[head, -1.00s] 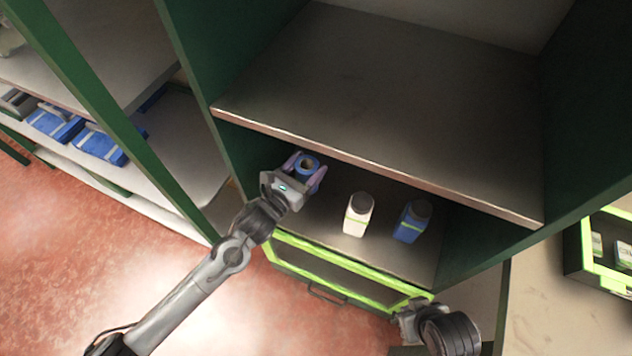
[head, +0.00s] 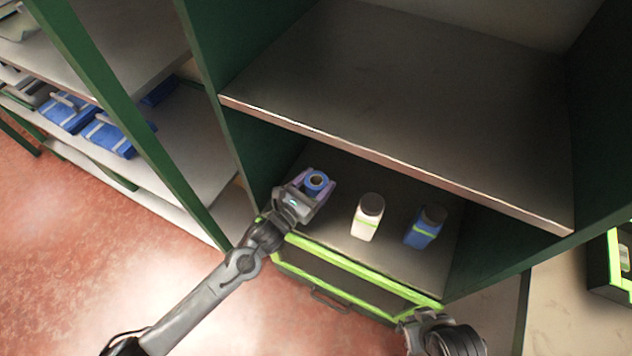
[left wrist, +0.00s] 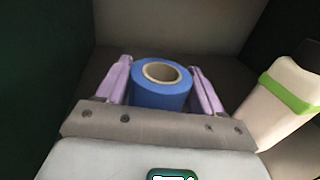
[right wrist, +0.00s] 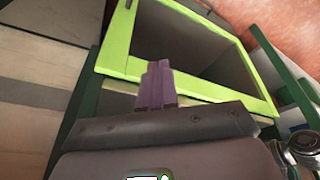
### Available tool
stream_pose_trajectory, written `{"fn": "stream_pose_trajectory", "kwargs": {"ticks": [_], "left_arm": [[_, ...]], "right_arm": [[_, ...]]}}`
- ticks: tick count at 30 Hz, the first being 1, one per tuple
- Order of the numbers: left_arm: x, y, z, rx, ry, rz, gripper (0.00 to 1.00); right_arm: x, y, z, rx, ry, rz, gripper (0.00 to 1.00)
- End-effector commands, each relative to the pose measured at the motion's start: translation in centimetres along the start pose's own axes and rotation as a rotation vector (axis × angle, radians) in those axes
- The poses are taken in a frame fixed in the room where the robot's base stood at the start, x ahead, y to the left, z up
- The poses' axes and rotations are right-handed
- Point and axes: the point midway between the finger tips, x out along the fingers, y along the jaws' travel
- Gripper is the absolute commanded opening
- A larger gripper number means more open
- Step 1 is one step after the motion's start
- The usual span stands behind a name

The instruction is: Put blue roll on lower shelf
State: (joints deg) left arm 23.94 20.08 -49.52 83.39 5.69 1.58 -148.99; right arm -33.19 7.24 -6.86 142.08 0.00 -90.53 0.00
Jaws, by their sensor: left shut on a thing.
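The blue roll (head: 316,183), with a pale core, is upright between the fingers of my left gripper (head: 315,190), which is shut on it. In the left wrist view the roll (left wrist: 162,94) has one lilac finger on each side. They are over the left part of the lower shelf (head: 393,240), below the upper shelf; I cannot tell whether the roll touches the shelf surface. My right gripper (right wrist: 156,86) has its fingers together, with nothing visible between them, near the green-framed drawer.
A white bottle (head: 366,222) and a blue bottle (head: 422,230) stand to the right on the lower shelf. The upper shelf (head: 400,115) overhangs it and is empty. A green-framed drawer (head: 345,272) is below. A rack with blue packs (head: 105,133) stands at left.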

Motion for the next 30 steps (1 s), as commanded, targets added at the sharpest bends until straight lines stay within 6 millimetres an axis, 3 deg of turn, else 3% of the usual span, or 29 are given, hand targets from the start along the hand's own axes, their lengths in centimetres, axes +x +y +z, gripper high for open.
{"fn": "stream_pose_trajectory", "kwargs": {"ticks": [2,3,8,20,30], "left_arm": [[0.0,0.0,-0.3,0.000,0.000,0.000,0.34],[0.0,0.0,-0.4,0.000,0.000,0.000,0.68],[0.0,0.0,-0.3,0.000,0.000,0.000,0.92],[-0.2,0.0,0.2,0.000,0.001,0.000,0.92],[-5.4,0.0,0.3,0.001,0.004,-0.001,0.92]], "right_arm": [[0.2,0.0,0.1,0.000,0.000,0.000,0.00],[0.2,0.0,0.1,0.000,0.000,0.000,0.00],[0.2,0.0,0.1,0.000,0.000,0.000,0.00],[-0.3,-0.2,-0.1,0.007,0.001,-0.006,0.00],[-2.4,-0.1,-0.8,0.009,0.001,-0.008,0.00]]}}
